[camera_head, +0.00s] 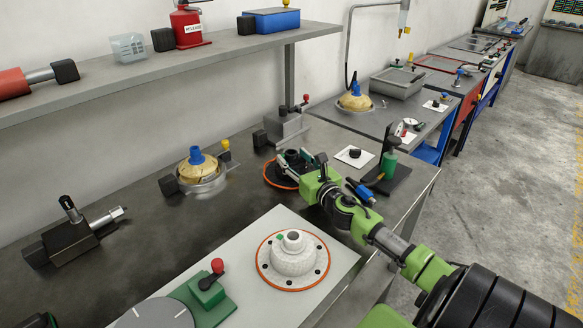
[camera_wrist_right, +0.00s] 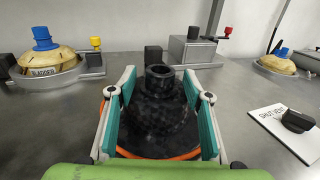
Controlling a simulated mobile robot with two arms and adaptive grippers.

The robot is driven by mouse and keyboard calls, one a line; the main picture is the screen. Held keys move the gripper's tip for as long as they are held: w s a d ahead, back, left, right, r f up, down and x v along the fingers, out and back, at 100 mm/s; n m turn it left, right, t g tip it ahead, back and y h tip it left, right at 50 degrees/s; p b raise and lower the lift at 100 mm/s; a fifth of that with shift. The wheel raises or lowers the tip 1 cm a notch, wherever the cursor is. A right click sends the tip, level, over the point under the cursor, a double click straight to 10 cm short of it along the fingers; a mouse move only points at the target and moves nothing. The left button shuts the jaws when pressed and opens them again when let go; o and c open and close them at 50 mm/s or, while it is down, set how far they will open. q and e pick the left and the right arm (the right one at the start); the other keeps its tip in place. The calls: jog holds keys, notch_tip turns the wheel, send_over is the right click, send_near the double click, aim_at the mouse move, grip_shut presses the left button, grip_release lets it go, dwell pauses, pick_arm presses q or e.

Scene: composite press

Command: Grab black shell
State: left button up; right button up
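The black shell (camera_wrist_right: 158,115) is a dark speckled dome with a short round neck on top. It stands upright on an orange-rimmed round base (camera_wrist_right: 195,154) on the dark bench. In the head view the shell's neck (camera_head: 291,156) shows, with the rest largely behind my gripper. My right gripper (camera_head: 290,162) reaches in from the right at shell height. In the right wrist view its teal-padded fingers (camera_wrist_right: 158,82) stand wide, one on each side of the shell. Contact with the pads is not clear. My left gripper is not in view.
A white shell (camera_head: 293,256) stands on an orange-rimmed base on a light panel nearer me. A blue-capped bladder (camera_head: 198,170) is left of the black shell. A shelf (camera_head: 150,75) overhangs behind.

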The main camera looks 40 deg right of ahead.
jog(key=c, duration=1.2)
grip_shut()
jog(key=shift+r, duration=0.1)
jog(key=shift+r, duration=0.45)
notch_tip(320, 180, up, 2)
jog(key=shift+r+p, duration=0.2)
jog(key=shift+p, duration=0.25)
jog(key=s+a+r+p, duration=0.2)
jog(key=s+a+r, duration=0.5)
jog(key=s+r, duration=0.2)
jog(key=v, duration=0.3)
jog(key=shift+r+p, duration=0.35)
